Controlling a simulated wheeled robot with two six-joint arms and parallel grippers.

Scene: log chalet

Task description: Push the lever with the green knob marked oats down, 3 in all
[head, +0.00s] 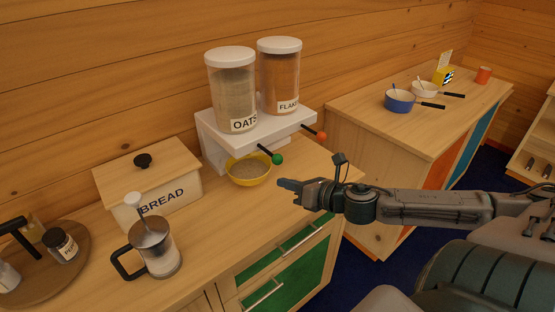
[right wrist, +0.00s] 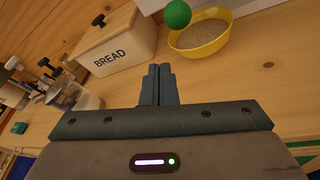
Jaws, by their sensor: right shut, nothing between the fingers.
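The green knob (head: 277,159) is on the end of a black lever on the white dispenser (head: 262,139), below the clear canister marked OATS (head: 232,92). The knob also shows at the top of the right wrist view (right wrist: 177,14). A yellow bowl (head: 248,181) holding oats stands under the oats side; it shows in the right wrist view (right wrist: 203,47) too. My right gripper (head: 281,184) is shut and empty, in front of and below the green knob, apart from it. Its closed fingers (right wrist: 158,82) point toward the dispenser. My left gripper is not in view.
A canister marked FLAKES (head: 279,77) and an orange-red knob (head: 321,135) are on the dispenser's right side. A bread box (head: 150,191) and a French press (head: 150,246) stand to the left. Blue and white pans (head: 399,101) are on the far counter.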

